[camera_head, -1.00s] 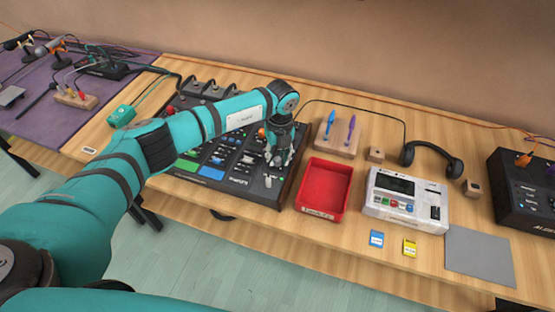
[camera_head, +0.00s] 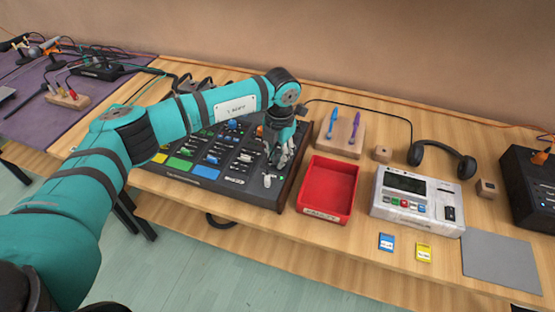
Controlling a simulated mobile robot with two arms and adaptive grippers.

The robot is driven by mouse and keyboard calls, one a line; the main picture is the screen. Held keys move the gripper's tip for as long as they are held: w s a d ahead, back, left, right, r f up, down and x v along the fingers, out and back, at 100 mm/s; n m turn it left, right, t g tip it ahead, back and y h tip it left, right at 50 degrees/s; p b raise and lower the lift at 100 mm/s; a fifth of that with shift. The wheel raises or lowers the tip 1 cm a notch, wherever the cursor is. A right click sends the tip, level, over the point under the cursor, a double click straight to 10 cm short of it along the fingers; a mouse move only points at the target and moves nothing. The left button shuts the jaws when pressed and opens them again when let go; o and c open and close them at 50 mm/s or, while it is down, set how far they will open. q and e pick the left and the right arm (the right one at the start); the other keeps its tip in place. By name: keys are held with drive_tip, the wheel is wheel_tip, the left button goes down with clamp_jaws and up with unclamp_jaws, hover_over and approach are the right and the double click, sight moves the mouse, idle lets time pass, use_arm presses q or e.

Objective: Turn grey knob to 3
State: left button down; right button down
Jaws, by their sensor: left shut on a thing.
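A black control panel (camera_head: 246,190) with coloured pads, sliders and knobs lies on the wooden table, left of the red tray. My left gripper (camera_head: 276,160) points down at the right part of this panel, with its fingers low against the surface. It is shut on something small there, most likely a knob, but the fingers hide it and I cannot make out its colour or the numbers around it. A small white switch or slider (camera_head: 267,179) shows just below the fingers. My right gripper is not in view.
A red tray (camera_head: 328,216) stands close to the panel's right edge. Right of it are a white device (camera_head: 416,200), blue and yellow cards, a grey mat (camera_head: 500,262) and headphones (camera_head: 440,146). A wooden pen holder (camera_head: 336,137) stands behind the tray.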

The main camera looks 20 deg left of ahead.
use_arm(q)
drive_tip(key=m+b, duration=0.3)
drive_tip(key=m, duration=0.2)
drive_tip(key=shift+f+m+b, duration=0.1)
drive_tip(key=shift+m+b, duration=0.2)
drive_tip(key=shift+b, duration=0.1)
drive_tip(key=m+b, duration=0.2)
drive_tip(key=m, duration=0.1)
drive_tip(key=shift+t, duration=0.3)
drive_tip(key=shift+r+m+b, duration=0.2)
drive_tip(key=shift+m+b, duration=0.3)
drive_tip(key=shift+m, duration=0.6)
drive_tip(key=c, duration=1.1)
unclamp_jaws()
wheel_tip(320, 180, up, 12)
drive_tip(key=shift+s, duration=0.3)
